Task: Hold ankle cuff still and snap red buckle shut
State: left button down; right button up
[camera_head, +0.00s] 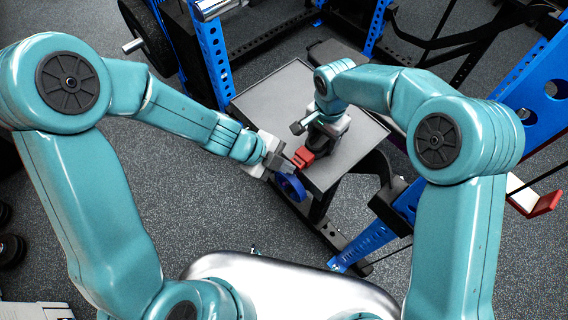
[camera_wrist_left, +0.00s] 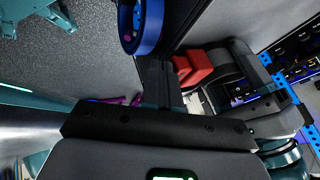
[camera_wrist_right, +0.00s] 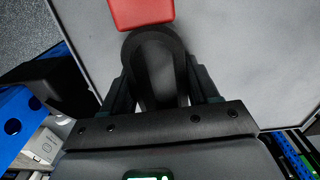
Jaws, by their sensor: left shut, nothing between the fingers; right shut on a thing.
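The ankle cuff shows as a black loop (camera_wrist_right: 153,65) between my right gripper's fingers (camera_wrist_right: 155,85) in the right wrist view. The red buckle (camera_head: 303,157) lies at the cuff's end near the grey bench top's left edge. It also shows in the right wrist view (camera_wrist_right: 142,12) and left wrist view (camera_wrist_left: 195,67). My right gripper (camera_head: 323,138) is shut on the cuff from above; my arm hides most of the cuff in the head view. My left gripper (camera_head: 281,164) is shut and empty, just left of the buckle. Its fingers show beside the buckle in the left wrist view (camera_wrist_left: 160,82). I cannot tell whether they touch it.
A blue ring (camera_head: 290,187) is at the near left edge of the bench top (camera_head: 275,100), just below my left gripper. Blue rack posts (camera_head: 212,55) stand behind and to the right (camera_head: 545,85). Bare bench top lies behind the cuff.

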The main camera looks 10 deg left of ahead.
pick_arm(q)
jog(key=shift+w+d, duration=0.55)
jog(key=shift+w, duration=0.2)
jog(key=shift+s+a, duration=0.1)
jog(key=s+a+r, duration=0.5)
jog(key=a+r, duration=0.2)
jog(key=r, duration=0.1)
jog(key=shift+a, duration=0.35)
jog(key=shift+s, duration=0.2)
pick_arm(e)
jog(key=o, duration=1.2)
